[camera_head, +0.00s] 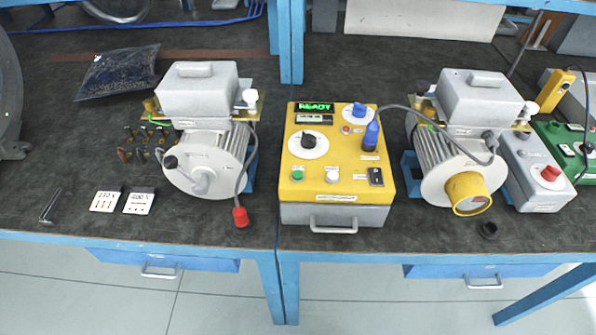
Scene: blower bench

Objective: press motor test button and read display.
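A yellow test box (337,158) with a grey base stands in the middle of the bench. Its display (314,106) shows READY in green letters. A green button (297,174) and a white button (331,175) sit along its front; their labels are too small to read. A black switch (376,176) is at the front right. A black knob (308,140) sits on a white dial, and a blue knob (359,113) is at the back right. A blue plug (371,135) stands on the box, with a dark cable running towards the right motor (451,160). Neither gripper is in view.
The left motor (207,155) has a loose cable ending in a red plug (241,217). Voltage cards (105,201), small metal parts and a dark bag (118,72) lie at left. A grey box with a red button (550,174) stands right. The bench front is mostly clear.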

